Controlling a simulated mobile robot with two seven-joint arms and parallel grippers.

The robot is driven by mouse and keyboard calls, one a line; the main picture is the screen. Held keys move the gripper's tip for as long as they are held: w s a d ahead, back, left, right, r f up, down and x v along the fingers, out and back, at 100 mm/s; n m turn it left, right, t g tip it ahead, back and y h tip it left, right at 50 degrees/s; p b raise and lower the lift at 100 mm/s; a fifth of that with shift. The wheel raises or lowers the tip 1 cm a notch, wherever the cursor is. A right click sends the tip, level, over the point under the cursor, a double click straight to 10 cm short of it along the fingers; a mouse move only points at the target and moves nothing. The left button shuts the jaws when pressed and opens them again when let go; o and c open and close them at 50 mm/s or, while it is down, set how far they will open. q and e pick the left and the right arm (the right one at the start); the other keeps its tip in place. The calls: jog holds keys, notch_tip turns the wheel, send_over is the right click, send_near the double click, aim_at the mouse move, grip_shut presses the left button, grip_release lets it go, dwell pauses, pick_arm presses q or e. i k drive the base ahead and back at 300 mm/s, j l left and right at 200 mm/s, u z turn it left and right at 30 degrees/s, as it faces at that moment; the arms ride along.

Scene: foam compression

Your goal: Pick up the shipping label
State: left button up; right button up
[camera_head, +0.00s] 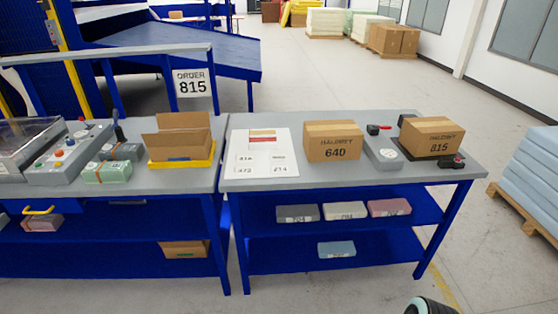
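A white sheet (283,169) lies flat on the right-hand grey table, left of the box marked 640. It has red and tan strips near its top and several small printed numbers below. Which part of it is the shipping label, I cannot tell for sure. A white sign reading ORDER 815 (191,83) hangs on the rail behind the left table. A closed cardboard box marked 815 (432,135) sits at the table's right end. Neither gripper shows; a dark rounded part at the bottom right edge looks like part of my arm.
A closed box marked 640 (333,141) and a grey device (383,152) stand right of the sheet. An open box (177,137) in a yellow tray (203,163), a green block (107,172) and a control panel (66,150) occupy the left table. Shelves below hold several blocks.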

aim_at(243, 159)
jog(key=z, duration=1.25)
jog(key=u, duration=1.4)
jog(key=j+z, duration=0.1)
jog(key=z, duration=0.3)
jog(key=i+j+z, duration=0.1)
jog(key=z, duration=0.3)
jog(key=j+z, duration=0.15)
jog(key=z, duration=0.25)
jog(key=j+z, duration=0.15)
jog(key=z, duration=0.25)
jog(key=j+z, duration=0.2)
jog(key=j, duration=0.15)
jog(key=k+j+z, duration=0.2)
jog(key=j, duration=0.15)
jog(key=j+z, duration=0.15)
jog(key=j, duration=0.2)
